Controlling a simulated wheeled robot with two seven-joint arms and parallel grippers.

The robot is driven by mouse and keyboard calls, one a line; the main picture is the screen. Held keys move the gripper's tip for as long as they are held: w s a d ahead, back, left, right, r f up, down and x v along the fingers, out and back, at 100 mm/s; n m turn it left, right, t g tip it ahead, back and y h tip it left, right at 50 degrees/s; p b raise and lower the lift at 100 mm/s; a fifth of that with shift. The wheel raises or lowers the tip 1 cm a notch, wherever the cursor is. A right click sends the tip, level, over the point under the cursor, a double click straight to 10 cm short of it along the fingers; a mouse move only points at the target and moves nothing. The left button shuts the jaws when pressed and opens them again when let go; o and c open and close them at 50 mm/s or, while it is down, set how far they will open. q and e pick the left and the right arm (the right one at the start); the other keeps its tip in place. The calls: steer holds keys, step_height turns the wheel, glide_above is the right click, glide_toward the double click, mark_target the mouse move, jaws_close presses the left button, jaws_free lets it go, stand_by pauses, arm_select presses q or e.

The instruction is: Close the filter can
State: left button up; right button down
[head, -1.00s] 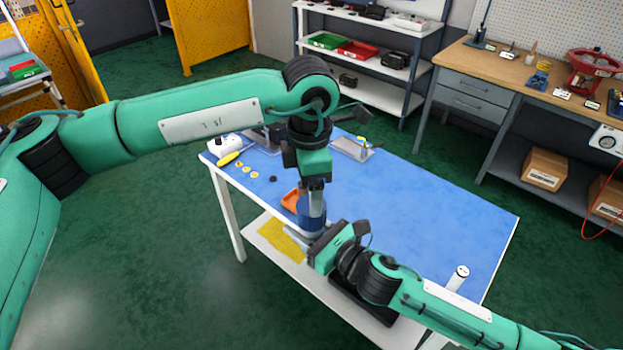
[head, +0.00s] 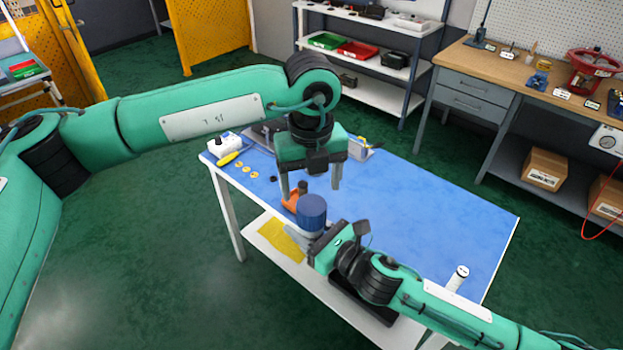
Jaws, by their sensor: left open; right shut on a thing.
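The filter can shows as a blue cylindrical top (head: 312,210) seated on a grey lower body (head: 309,236), at the near left edge of the blue-topped table. It looks upright. My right gripper (head: 318,243) is shut on the grey body from the right side, and its fingertips are partly hidden. My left gripper (head: 311,187) is open above and slightly behind the blue top, with its two fingers spread apart and nothing between them. Whether any gap is left between top and body is too small to tell.
Yellow discs (head: 246,171), a yellow-handled tool (head: 228,159) and a white device (head: 222,147) are at the far left of the table. A white cylinder (head: 457,277) stands at the right. The table's middle right (head: 430,205) is clear.

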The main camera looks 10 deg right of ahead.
mark_target(311, 205)
arm_select(q)
steer(key=n, duration=0.6)
steer(key=shift+r+n, duration=0.15)
steer(key=shift+n, duration=0.15)
steer(key=shift+f, duration=4.05)
steer(key=shift+c, duration=0.2)
